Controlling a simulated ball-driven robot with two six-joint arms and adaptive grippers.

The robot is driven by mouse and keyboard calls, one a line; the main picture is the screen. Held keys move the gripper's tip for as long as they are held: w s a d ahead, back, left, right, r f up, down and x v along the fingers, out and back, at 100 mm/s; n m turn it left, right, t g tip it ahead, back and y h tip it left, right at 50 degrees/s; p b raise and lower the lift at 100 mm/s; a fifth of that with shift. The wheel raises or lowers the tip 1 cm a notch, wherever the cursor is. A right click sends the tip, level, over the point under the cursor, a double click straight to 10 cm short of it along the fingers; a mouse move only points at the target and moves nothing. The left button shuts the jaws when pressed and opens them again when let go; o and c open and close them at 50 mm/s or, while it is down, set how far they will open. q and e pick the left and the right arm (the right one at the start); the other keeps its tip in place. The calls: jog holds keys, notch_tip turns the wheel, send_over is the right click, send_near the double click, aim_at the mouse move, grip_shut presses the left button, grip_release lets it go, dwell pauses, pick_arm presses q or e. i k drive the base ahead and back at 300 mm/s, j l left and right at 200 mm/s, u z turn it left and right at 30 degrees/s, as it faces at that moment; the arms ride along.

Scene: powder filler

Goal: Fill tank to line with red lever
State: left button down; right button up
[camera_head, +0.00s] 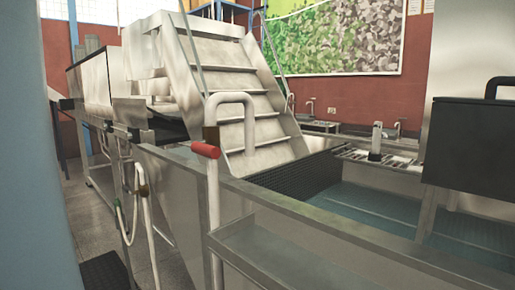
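The red lever (206,150) is a short red handle near the middle of the head view. It sits on an upright white pipe (213,215), beside a brown block. A bent white pipe (237,97) arches up just behind it. A large open metal tank (345,232) lies to the right, with a blue-green surface inside. I cannot make out a fill line. Neither of my grippers shows, and nothing is seen touching the lever.
Metal steps (235,85) with rails rise behind the lever. A dark box (470,145) with a black handle hangs at the right. A large pale blue surface (35,180) blocks the left edge. Grey floor (95,225) shows at lower left, with a dark mat (103,272).

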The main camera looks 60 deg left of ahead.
aim_at(200, 147)
jog(key=u, duration=2.2)
jog(key=k+l+z, duration=0.1)
jog(key=z, duration=3.1)
jog(key=k+j, duration=0.2)
jog(key=j, duration=0.15)
jog(key=k+j+u, duration=0.15)
jog(key=k+j, duration=0.3)
jog(key=j, duration=0.25)
jog(key=k+j+u, duration=0.1)
jog(key=j, duration=0.25)
jog(key=k+j+u, duration=0.1)
jog(key=k+j, duration=0.2)
jog(key=j, duration=0.1)
